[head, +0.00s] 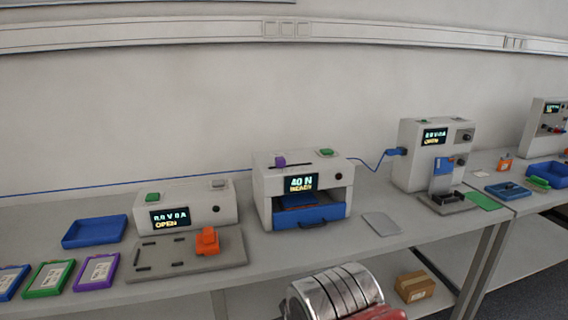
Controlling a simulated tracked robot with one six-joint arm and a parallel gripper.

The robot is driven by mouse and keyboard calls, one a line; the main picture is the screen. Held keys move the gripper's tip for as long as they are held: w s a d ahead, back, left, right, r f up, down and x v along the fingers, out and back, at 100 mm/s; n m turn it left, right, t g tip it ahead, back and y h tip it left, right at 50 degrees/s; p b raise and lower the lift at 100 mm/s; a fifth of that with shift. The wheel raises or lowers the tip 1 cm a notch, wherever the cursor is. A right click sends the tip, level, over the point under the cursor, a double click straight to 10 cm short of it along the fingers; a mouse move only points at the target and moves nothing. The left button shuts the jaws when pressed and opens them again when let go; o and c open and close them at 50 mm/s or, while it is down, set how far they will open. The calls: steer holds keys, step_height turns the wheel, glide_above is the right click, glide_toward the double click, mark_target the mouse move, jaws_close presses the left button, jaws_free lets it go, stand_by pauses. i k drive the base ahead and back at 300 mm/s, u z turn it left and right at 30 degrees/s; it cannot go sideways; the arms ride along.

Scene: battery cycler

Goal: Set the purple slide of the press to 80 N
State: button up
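The press (262,190) is a white box on the bench in the middle of the head view. Its display (301,183) reads 40 N, with a second line that seems to say READY. The purple slide (279,161) sits on top, near the left end of a dark slot (302,164). A green button (325,153) is on top to the right of the slot. A blue drawer (308,214) with a dark handle is in the front opening. My gripper is not in view.
Left of the press stands a tester (180,208) reading OPEN, with an orange clamp (207,241) on the grey plate (165,263) before it. A grey pad (381,223) lies right of the press. Further right stands another white device (412,155). Part of my arm shows at bottom centre.

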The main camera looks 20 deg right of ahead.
mark_target(280, 162)
steer(key=u, duration=0.25)
steer(key=i, duration=1.05)
steer(key=u, duration=0.05)
